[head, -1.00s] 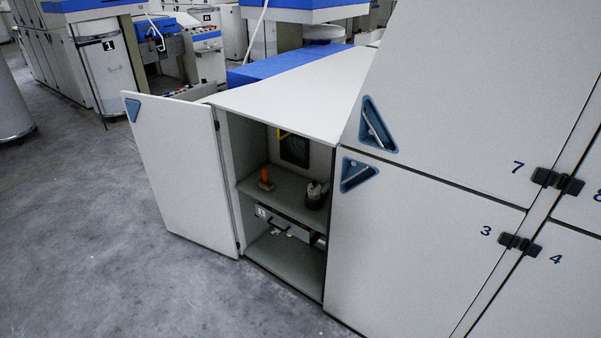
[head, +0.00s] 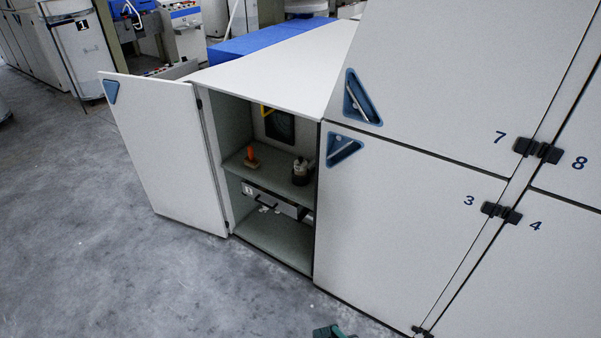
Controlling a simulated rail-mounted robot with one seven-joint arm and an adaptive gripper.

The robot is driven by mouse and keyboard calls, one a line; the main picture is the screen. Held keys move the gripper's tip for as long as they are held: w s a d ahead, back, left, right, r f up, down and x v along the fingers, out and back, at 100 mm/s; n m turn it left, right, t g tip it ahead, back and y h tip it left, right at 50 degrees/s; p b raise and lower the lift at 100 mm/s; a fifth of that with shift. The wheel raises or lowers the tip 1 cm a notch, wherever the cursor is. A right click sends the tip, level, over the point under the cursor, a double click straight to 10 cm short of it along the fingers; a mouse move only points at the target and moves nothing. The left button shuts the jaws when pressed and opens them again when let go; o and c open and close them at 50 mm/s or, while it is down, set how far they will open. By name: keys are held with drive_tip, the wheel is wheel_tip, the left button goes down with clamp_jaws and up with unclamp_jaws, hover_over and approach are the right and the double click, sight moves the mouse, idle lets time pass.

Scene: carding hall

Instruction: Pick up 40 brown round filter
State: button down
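I cannot pick out a brown round filter for certain in the head view. An open cabinet (head: 228,125) stands near the middle, with its door (head: 160,150) swung out to the left. On its upper shelf (head: 236,160) stand an upright orange object on a brown base (head: 251,159) and, to its right, a dark round container (head: 300,174) with pale things at its top. Neither can be identified surely.
Below the shelf is a drawer (head: 272,199) with a dark handle. Closed numbered doors (head: 410,225) fill the right side. A small dark green piece (head: 330,331), unidentified, shows at the bottom edge. Machines stand behind.

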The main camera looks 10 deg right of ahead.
drive_tip(key=shift+c, duration=0.5)
unclamp_jaws()
